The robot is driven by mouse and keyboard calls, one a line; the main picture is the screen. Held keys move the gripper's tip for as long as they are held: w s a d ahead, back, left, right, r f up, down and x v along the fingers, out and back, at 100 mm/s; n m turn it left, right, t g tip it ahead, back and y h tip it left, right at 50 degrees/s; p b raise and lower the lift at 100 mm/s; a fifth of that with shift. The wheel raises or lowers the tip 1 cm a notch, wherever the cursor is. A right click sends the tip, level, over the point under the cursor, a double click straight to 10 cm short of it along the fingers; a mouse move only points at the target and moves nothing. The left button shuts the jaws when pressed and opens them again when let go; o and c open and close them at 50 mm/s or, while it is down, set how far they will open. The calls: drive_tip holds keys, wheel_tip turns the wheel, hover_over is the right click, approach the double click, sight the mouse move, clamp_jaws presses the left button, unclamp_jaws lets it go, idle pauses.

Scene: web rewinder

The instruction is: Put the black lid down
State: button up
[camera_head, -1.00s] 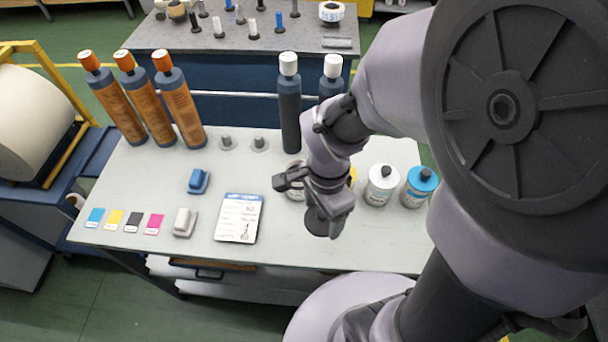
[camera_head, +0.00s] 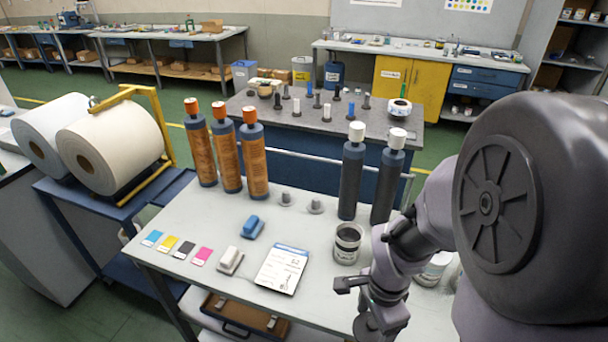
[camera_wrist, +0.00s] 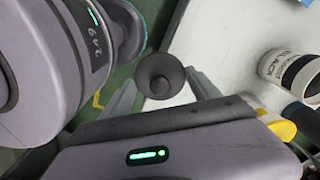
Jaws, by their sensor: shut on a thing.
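My gripper (camera_wrist: 160,94) is shut on the black lid (camera_wrist: 159,75), a dark round disc with a raised middle, seen between the two fingers in the wrist view. In the head view the black lid (camera_head: 367,326) hangs under my gripper near the table's front edge. The open jar (camera_head: 348,243) with dark contents stands on the table behind and left of my gripper. Its "BLACK" label shows on the jar in the wrist view (camera_wrist: 289,73). The lid is apart from the jar.
The light table (camera_head: 205,266) holds a printed card (camera_head: 282,268), a blue block (camera_head: 252,227), a white block (camera_head: 230,260) and colour swatches. Tall orange and dark bottles (camera_head: 352,172) stand behind. Another jar (camera_head: 433,268) is partly hidden by my arm. Bare tabletop lies left of the open jar.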

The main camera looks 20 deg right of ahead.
drive_tip(key=w, duration=0.2)
drive_tip(key=w+d+f+b, duration=0.1)
drive_tip(key=w, duration=0.4)
drive_tip(key=shift+w+d+f+b, duration=0.3)
drive_tip(key=shift+w+d, duration=0.1)
drive_tip(key=shift+w+f, duration=0.15)
drive_tip(key=shift+f, duration=0.2)
drive_tip(key=shift+f+b, duration=1.2)
drive_tip(key=shift+f, duration=0.35)
drive_tip(key=o, duration=1.3)
drive_tip(key=shift+r, duration=0.1)
wheel_tip(320, 180, up, 12)
drive_tip(key=p, duration=0.6)
drive_tip(key=s+a+r+n+t, duration=0.2)
drive_tip(key=s+a+r+n, duration=0.1)
drive_tip(key=a+r+n, duration=0.1)
drive_tip(key=s+a+r+n+t+y, duration=0.1)
drive_tip(key=s+a+r+n+t, duration=0.1)
drive_tip(key=s+a+r+n, duration=0.2)
drive_tip(key=s+a+r+n+t+y, duration=0.1)
drive_tip(key=s+a+r+n, duration=0.3)
drive_tip(key=a+r+n, duration=0.1)
drive_tip(key=shift+s+a+r+t, duration=0.2)
drive_tip(key=shift+a+r+t, duration=0.3)
drive_tip(key=shift+a, duration=0.3)
